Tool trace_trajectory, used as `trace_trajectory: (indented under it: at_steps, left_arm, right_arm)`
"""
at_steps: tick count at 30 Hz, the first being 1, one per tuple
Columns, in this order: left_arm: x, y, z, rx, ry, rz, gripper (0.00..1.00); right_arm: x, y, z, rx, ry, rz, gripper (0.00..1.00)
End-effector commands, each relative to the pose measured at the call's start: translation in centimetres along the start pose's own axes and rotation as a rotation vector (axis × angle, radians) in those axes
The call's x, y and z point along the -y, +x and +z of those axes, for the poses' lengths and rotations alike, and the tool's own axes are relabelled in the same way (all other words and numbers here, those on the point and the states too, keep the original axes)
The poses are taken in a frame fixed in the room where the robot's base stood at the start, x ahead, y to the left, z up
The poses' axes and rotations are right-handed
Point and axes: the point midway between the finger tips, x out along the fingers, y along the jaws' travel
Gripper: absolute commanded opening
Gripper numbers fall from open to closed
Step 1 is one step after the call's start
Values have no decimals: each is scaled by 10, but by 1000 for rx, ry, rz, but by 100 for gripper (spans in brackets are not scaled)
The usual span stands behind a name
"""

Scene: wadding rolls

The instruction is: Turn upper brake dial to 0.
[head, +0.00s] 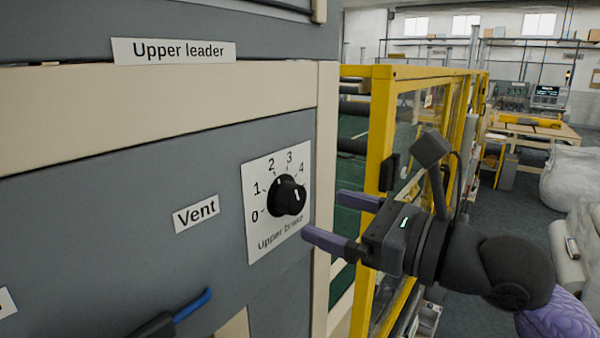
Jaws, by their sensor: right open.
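The upper brake dial (286,197) is a black knob on a white plate (262,238) marked 0 to 4 and labelled "Upper brake". The 0 is at the plate's lower left, and the numbers run up and over to 4 at the upper right. White marks show on the knob; one at its upper left lies near the 2, but I cannot tell the exact setting. My right gripper (335,220) is to the right of the dial, open and empty. Its two purple fingers point left toward the panel, apart from the knob. My left gripper is not in view.
A blue-tipped lever (192,305) sticks out at the bottom. A yellow guard frame (381,130) stands just behind my right gripper. White wrapped rolls (572,180) lie at the far right.

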Motion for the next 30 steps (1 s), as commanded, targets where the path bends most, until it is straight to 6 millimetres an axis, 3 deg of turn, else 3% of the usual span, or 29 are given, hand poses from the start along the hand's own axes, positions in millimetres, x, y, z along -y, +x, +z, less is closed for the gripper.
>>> trace_trajectory:
  at_steps: [1,7,17,20,30]
  left_arm:
    - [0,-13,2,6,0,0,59]
    - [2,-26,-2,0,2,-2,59]
    - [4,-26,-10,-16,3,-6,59]
    - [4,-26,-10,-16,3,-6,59]
    - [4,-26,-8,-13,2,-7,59]
  right_arm:
    - [1,12,7,1,5,2,94]
    - [1,45,3,1,4,1,94]
    - [0,53,0,0,3,0,94]
    - [0,53,0,0,3,0,77]
    - [0,52,0,1,3,0,5]
